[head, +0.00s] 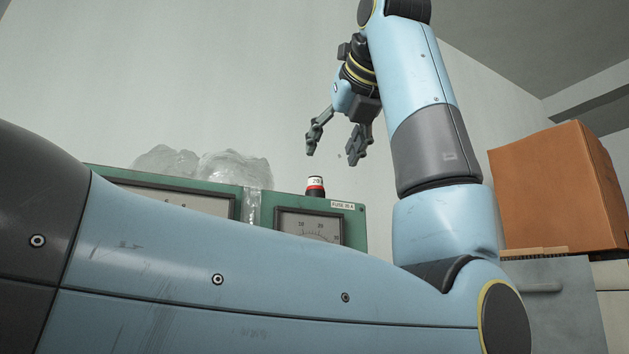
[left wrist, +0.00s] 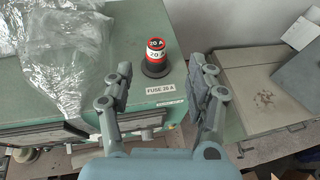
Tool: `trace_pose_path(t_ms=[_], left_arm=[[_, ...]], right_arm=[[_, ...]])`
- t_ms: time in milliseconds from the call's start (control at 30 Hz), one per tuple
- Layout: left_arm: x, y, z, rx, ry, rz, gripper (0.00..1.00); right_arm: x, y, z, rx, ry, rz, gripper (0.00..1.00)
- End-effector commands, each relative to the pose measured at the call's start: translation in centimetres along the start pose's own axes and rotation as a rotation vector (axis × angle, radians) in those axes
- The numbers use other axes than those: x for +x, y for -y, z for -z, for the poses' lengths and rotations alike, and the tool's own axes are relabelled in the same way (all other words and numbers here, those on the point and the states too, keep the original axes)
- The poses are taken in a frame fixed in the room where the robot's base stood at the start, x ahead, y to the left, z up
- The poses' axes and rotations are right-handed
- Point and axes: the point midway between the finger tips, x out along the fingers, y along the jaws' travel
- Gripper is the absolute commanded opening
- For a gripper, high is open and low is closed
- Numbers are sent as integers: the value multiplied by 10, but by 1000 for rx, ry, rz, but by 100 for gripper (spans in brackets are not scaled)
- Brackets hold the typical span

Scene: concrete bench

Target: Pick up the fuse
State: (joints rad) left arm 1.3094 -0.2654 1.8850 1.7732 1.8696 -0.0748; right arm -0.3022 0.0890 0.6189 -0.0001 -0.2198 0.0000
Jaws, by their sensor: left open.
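The fuse (head: 315,184) is a small upright cylinder with a red and white band marked 20 A and a dark base. It stands on top of a green metal cabinet (head: 362,226) above a label reading FUSE 20 A. In the left wrist view the fuse (left wrist: 156,57) shows beyond the fingertips, between their lines. My left gripper (head: 337,155) is open and empty, pointing down, above the fuse in the head view and apart from it. Its fingers also show in the left wrist view (left wrist: 161,80). My right gripper is not in view.
Crumpled clear plastic (head: 215,166) lies on the cabinet, left of the fuse; it also shows in the left wrist view (left wrist: 62,55). Dial gauges (head: 310,226) sit on the cabinet front. An orange-brown box (head: 555,190) stands at right. The cabinet top around the fuse's right is clear.

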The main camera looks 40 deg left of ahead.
Motion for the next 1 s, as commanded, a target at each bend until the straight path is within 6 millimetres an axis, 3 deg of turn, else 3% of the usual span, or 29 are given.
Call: trace_pose_path(t_ms=[167,500,800,1000], left_arm=[[19,-1,-1,1,1,-4,56],[64,-5,-2,3,3,-7,56],[71,-4,0,1,2,-3,56],[71,-4,0,1,2,-3,30]], right_arm=[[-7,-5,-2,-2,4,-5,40],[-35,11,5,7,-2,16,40],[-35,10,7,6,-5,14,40],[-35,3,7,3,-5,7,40]])
